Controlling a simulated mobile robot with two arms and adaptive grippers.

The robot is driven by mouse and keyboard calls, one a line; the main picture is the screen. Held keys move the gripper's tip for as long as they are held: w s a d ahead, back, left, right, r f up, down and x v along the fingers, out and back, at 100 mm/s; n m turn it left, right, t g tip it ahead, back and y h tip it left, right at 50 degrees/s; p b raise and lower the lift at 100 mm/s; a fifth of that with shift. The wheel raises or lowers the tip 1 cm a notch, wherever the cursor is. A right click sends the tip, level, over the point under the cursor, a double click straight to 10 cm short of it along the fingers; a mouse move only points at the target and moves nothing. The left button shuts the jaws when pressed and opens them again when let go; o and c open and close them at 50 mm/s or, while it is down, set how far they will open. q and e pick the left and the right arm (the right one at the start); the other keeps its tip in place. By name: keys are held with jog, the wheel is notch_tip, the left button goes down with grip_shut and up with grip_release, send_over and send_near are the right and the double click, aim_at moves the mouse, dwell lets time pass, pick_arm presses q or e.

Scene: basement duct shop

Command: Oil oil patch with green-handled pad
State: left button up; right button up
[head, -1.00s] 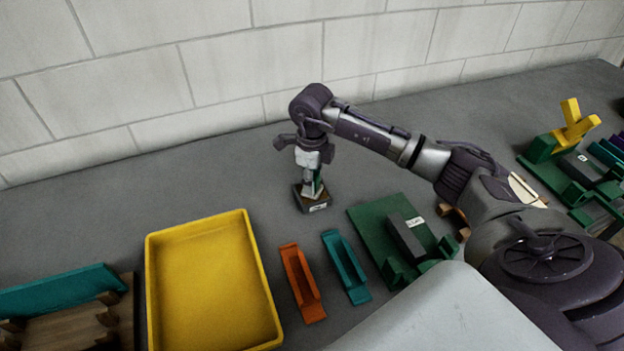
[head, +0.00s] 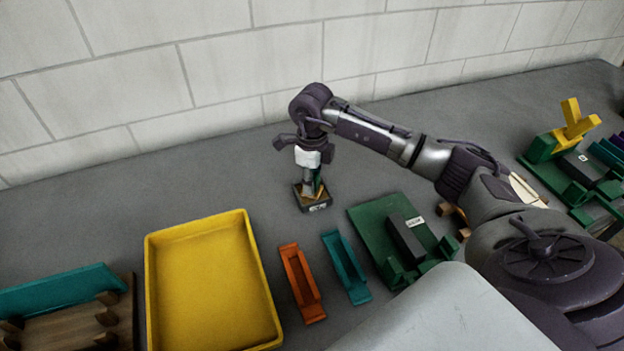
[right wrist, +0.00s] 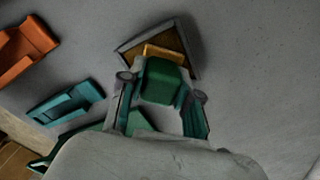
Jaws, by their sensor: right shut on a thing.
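My right gripper (head: 312,184) points down at the back middle of the bench. It is shut on the green handle of the pad (right wrist: 160,82); in the right wrist view the handle sits between the two fingers. The pad's yellow-tan edge shows beyond the handle. Below it is a small dark tray with a brown inside and a pale label on its front, the likely oil patch (head: 319,207); it also shows in the right wrist view (right wrist: 187,47). The pad is over or in this tray; I cannot tell whether it touches the bottom. My left gripper is out of view.
A yellow tray (head: 150,290), an orange holder (head: 300,283) and a teal holder (head: 347,267) lie in front. A green fixture with a dark block (head: 375,230) is to the right. A wooden rack (head: 70,325) stands at left. The back left bench is clear.

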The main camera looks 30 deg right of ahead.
jog(key=shift+r+p, duration=2.1)
jog(key=shift+r, duration=1.35)
